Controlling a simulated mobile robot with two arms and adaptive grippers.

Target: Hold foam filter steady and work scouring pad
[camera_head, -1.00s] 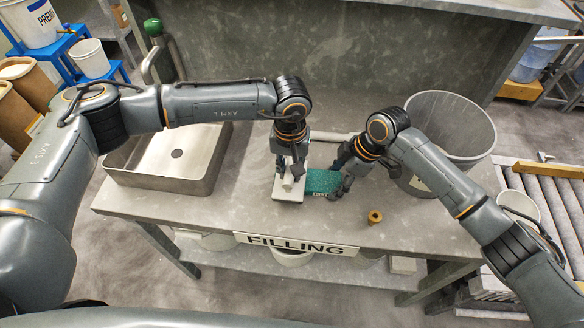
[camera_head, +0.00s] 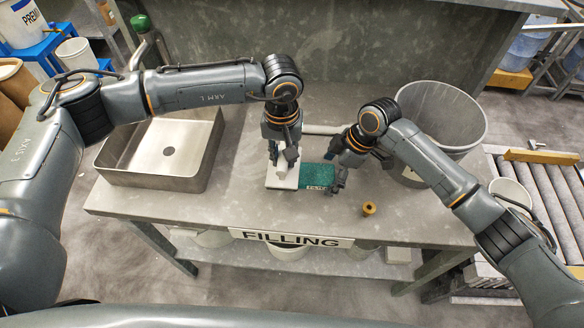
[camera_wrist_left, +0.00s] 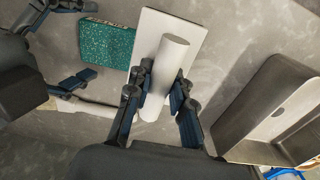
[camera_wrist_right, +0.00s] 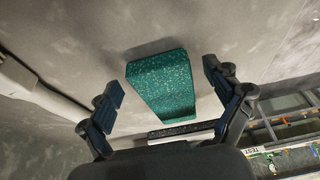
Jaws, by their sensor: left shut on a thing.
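A green speckled block (camera_head: 317,177) lies flat on the bench, with a pale label on its front side; it also shows in the left wrist view (camera_wrist_left: 105,46) and right wrist view (camera_wrist_right: 162,86). Just left of it is a white slab (camera_head: 281,182) with an upright-looking white cylinder (camera_wrist_left: 165,65). I cannot tell which is the foam filter and which the scouring pad. My left gripper (camera_head: 282,154) is shut on the white cylinder. My right gripper (camera_head: 338,178) is open and empty, close to the block's right side, its fingers apart from it in the right wrist view.
A metal sink basin (camera_head: 112,165) is at the left of the bench and a large grey bin (camera_head: 455,150) at the right. A small brass-coloured piece (camera_head: 369,208) stands near the front edge. A roller conveyor (camera_head: 545,215) is farther right. The front bench strip is mostly clear.

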